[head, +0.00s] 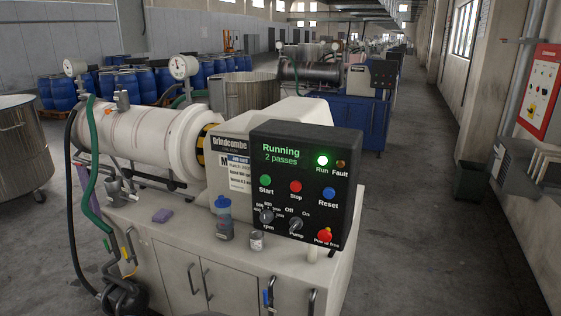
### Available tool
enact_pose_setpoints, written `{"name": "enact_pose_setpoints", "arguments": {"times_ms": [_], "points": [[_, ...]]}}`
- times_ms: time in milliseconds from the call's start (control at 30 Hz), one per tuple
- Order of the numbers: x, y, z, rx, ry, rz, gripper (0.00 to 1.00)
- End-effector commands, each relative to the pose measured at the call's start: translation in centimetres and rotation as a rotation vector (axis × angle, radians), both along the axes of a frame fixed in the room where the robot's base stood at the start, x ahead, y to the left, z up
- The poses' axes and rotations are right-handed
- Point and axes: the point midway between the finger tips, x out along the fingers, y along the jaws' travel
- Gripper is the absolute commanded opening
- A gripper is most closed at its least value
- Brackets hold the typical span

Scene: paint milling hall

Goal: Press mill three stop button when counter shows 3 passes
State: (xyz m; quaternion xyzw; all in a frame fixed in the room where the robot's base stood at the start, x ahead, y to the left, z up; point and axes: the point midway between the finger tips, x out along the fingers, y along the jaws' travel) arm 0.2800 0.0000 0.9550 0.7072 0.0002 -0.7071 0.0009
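The near mill (150,135) has a pale horizontal cylinder and a cream cabinet marked Grindcombe. Its dark control panel (335,222) faces me. The green display (281,154) reads "Running" and "2 passes". The red Stop button (295,186) sits between the green Start button (265,180) and the blue Reset button (329,194). A paper label on the housing is partly covered by the panel, and I cannot read a mill number. My gripper is not in view.
A blue-capped bottle (224,218) and a small jar (257,240) stand on the ledge left of the panel's lower part. A red knob (325,235) sits low on the panel. A blue-based mill (345,120) stands behind. The floor (440,250) to the right is clear.

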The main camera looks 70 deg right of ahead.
Motion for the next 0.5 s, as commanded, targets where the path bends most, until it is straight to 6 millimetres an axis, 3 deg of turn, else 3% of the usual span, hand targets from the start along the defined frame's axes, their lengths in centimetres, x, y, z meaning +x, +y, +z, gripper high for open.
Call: {"name": "enact_pose_setpoints", "arguments": {"times_ms": [333, 467, 500], "points": [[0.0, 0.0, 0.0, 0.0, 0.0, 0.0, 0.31], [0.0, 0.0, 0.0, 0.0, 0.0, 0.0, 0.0], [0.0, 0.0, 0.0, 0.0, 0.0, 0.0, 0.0]]}}
